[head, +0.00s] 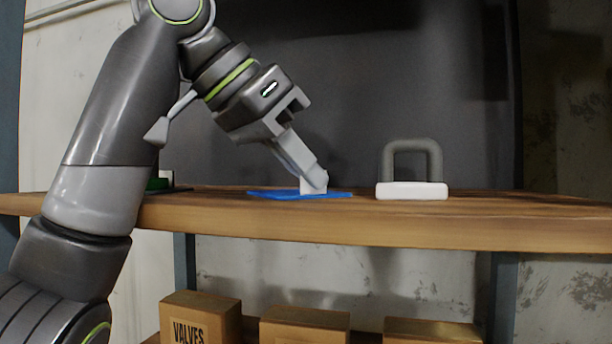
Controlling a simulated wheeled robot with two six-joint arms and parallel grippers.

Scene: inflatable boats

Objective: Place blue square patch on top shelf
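The blue square patch (270,194) lies flat on the wooden top shelf (400,229), near its middle. A small white block (309,189) stands on the patch; I cannot tell for sure whether it is part of the patch. My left gripper (316,180) reaches down from the upper left, with its fingertips at the white block just above the patch. The fingers overlap in this view, so their opening and any hold on the block are unclear. My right gripper is not in view.
A grey loop handle on a white base (412,191) stands on the shelf to the right of the patch. A green item (160,184) is partly hidden behind my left arm. Cardboard boxes (305,325) sit below. The shelf's right end is clear.

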